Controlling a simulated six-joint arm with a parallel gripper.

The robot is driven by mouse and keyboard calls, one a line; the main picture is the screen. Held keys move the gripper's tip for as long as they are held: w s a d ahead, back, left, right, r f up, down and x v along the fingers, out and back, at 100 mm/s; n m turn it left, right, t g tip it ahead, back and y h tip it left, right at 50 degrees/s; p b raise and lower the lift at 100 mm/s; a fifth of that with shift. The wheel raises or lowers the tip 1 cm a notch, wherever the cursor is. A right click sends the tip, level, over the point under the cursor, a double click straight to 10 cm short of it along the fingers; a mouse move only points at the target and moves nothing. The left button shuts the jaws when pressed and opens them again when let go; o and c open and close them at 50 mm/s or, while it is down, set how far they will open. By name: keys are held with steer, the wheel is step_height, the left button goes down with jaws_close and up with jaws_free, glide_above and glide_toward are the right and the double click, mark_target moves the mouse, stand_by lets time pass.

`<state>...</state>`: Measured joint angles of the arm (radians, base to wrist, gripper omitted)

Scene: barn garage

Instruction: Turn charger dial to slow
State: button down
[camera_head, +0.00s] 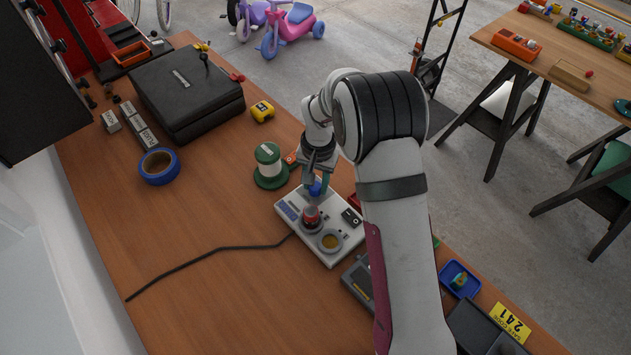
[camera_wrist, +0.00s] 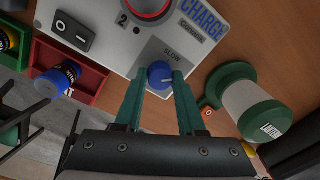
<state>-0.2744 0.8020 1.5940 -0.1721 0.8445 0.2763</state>
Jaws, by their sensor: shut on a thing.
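The charger (camera_head: 338,243) is a pale box on the workbench, with a cable running left from it. It fills the upper part of the wrist view (camera_wrist: 118,47), showing a black rocker switch, a round socket marked 2 and the word CHARGE. Its blue dial (camera_wrist: 160,75) has a white pointer line and sits on a grey plate with the word SLOW beside it. The dial also shows in the head view (camera_head: 316,188). My gripper (camera_wrist: 161,80) is over the charger's far corner, its green fingers shut on the dial from both sides.
A green and white spool (camera_head: 269,166) stands close to the charger's far left side. A red tray (camera_wrist: 72,75) with a blue-capped container lies beside the charger. A black case (camera_head: 186,93), blue tape roll (camera_head: 159,166) and yellow tape measure (camera_head: 262,111) are further left. The left bench front is clear.

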mark_target(318, 185)
steer(key=n, duration=0.4)
steer(key=shift+n, duration=2.8)
steer(key=c, duration=0.5)
jaws_free()
step_height(318, 185, up, 16)
steer(key=shift+w+d, duration=0.2)
steer(key=shift+d, duration=0.1)
